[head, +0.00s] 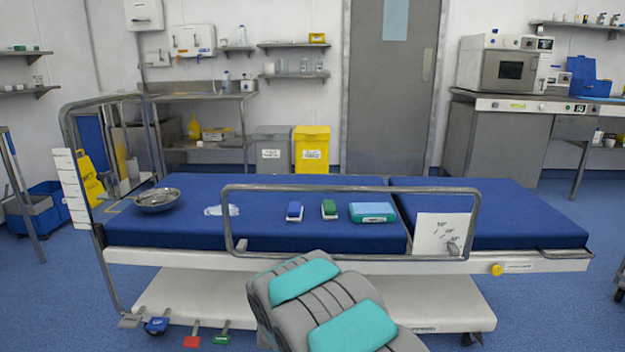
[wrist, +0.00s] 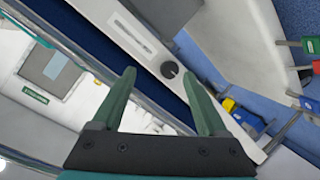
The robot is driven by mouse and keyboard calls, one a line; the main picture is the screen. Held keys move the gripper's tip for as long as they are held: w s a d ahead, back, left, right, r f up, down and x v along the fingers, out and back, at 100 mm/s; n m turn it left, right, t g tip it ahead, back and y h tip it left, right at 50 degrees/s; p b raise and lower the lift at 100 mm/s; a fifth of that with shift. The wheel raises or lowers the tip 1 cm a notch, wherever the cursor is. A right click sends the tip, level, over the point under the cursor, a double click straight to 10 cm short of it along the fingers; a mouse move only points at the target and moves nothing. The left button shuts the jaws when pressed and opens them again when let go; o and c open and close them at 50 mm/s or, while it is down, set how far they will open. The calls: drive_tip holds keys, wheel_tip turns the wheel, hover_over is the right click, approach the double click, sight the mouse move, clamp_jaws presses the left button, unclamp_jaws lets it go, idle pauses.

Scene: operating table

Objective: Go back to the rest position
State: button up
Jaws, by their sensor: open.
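My gripper shows in the wrist view (wrist: 165,105) with its two green fingers apart and nothing between them. In that view it points at the side of the bed, with a dark round knob (wrist: 169,69) beyond the fingertips. In the head view my grey and teal arm is folded low in front of the bed, and the gripper's fingers cannot be made out there. The operating table (head: 330,232) has a blue mattress and a raised metal side rail (head: 350,188). My arm is on the near side of this rail.
On the mattress are a metal bowl (head: 157,199), a clear crumpled item (head: 221,210), a blue block (head: 295,211), a green block (head: 329,209) and a teal box (head: 372,212). Coloured pedals (head: 192,341) stick out below. Blue floor is open at both sides.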

drive_tip(key=s+d+r+m+g, duration=0.2)
drive_tip(key=s+d+g, duration=0.3)
drive_tip(key=s, duration=1.3)
drive_tip(key=s+d+r+m+g, duration=0.3)
drive_tip(key=s+d, duration=0.6)
drive_tip(key=s, duration=1)
drive_tip(key=s+d+r+m+g, duration=0.2)
drive_tip(key=s+d+r+g, duration=0.4)
drive_tip(key=s, duration=1.2)
drive_tip(key=shift+s+d+m+g, duration=0.2)
drive_tip(key=shift+d+m+g, duration=0.2)
drive_tip(key=shift+g, duration=0.6)
